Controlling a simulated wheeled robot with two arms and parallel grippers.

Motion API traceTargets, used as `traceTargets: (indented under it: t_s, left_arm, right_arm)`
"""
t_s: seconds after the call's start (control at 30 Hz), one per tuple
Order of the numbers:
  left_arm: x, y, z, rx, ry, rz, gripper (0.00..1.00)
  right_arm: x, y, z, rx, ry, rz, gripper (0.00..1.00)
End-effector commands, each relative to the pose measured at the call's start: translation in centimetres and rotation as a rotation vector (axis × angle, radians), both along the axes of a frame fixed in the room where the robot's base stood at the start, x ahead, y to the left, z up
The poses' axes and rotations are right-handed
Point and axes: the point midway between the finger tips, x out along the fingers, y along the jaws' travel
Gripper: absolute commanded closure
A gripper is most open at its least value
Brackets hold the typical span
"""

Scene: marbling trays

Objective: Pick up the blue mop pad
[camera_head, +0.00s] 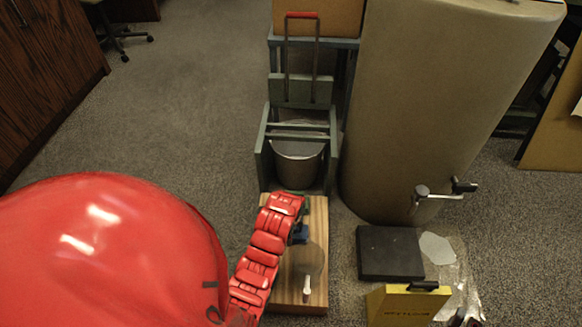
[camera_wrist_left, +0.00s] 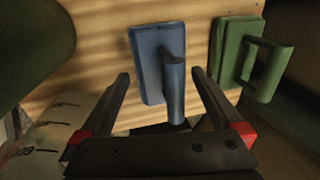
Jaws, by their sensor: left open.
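The blue mop pad (camera_wrist_left: 148,62) is a flat blue block with a raised bar handle, lying on the wooden board (camera_wrist_left: 75,75). In the left wrist view my left gripper (camera_wrist_left: 160,74) is open, one finger on each side of the handle; I see no grip on it. In the head view my red left arm reaches over the board (camera_head: 317,262) and partly hides the blue pad (camera_head: 302,234). My left fingers are hidden there. My right gripper is not in view.
A green pad with a handle (camera_wrist_left: 250,55) lies close beside the blue one. A small white-handled item (camera_head: 307,287) is on the board. A grey bucket stand (camera_head: 265,165), large beige cylinder (camera_head: 420,110), dark slab (camera_head: 388,253) and yellow sign (camera_head: 400,308) surround it. Carpet is clear at left.

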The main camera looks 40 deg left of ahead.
Motion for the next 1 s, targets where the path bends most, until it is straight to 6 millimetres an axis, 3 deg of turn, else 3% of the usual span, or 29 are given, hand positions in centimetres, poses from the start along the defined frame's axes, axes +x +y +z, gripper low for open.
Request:
traceTargets:
  t_s: [0.03,0.1,0.3,0.5,0.53,0.83,1.0]
  left_arm:
    - [0.1,0.1,-1.2,0.001,0.0,0.001,0.0]
    - [0.2,0.2,-1.6,0.0,0.0,0.0,0.0]
    - [0.2,0.2,-1.5,0.0,0.0,0.0,0.0]
    - [0.2,0.2,-1.5,0.0,0.001,0.0,0.34]
    - [0.2,0.2,-1.5,0.0,0.001,0.0,0.36]
    - [0.2,0.2,-1.1,0.001,0.001,0.0,0.36]
    - [0.2,0.2,1.1,0.001,0.001,0.0,0.36]
  right_arm:
    - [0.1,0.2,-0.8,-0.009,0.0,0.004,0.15]
    - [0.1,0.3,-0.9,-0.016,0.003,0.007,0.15]
    - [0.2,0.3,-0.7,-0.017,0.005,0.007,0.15]
    - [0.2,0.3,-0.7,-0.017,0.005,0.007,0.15]
    - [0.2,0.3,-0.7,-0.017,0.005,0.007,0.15]
    - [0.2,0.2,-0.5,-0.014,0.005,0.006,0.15]
    - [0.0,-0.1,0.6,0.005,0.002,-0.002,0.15]
